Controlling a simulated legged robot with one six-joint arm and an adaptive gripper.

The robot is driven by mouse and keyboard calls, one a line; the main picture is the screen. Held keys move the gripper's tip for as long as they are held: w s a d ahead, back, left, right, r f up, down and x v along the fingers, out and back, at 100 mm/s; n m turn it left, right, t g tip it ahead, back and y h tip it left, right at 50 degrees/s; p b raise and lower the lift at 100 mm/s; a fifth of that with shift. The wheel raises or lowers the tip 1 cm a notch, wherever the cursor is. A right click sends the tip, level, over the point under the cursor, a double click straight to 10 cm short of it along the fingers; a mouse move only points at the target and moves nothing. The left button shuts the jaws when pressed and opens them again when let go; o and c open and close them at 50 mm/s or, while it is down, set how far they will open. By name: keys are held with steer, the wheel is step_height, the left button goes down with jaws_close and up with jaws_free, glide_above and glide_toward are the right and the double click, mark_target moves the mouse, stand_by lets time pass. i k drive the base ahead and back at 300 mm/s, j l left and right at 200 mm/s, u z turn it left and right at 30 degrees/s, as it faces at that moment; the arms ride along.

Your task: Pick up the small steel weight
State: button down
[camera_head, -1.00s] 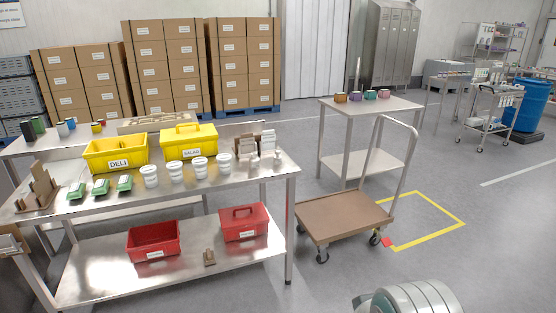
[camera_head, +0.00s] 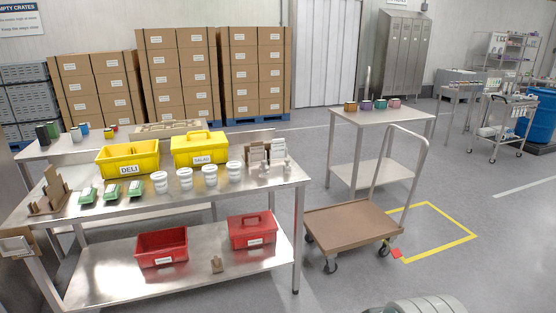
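Small greyish pieces stand near the right end of the steel table (camera_head: 285,187), in front of a brown holder (camera_head: 256,152). One grey piece (camera_head: 264,170) is on the left and another (camera_head: 288,169) on the right; either may be the small steel weight, but they are too small to tell. My gripper's fingers are out of view. Only a rounded grey part of my arm shows at the bottom edge, right of centre, well apart from the table.
Yellow boxes marked DELI (camera_head: 127,160) and SALAD (camera_head: 200,149), white tubs (camera_head: 185,178) and green packs (camera_head: 111,190) share the tabletop. Red containers (camera_head: 162,247) sit on the lower shelf. A brown-decked cart (camera_head: 350,224) stands to the right, near open floor.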

mark_target(287, 168)
steer(key=i+l+u, duration=0.1)
steer(key=i, duration=0.4)
steer(key=i+l, duration=0.15)
steer(key=i, duration=0.35)
steer(key=i+l+u, duration=0.15)
steer(key=i, duration=0.35)
steer(key=i+l, duration=0.2)
steer(key=i, duration=0.3)
steer(key=i+l+u, duration=0.15)
steer(key=i, duration=0.3)
steer(key=i+l, duration=0.3)
steer(key=i, duration=0.2)
steer(key=u, duration=0.05)
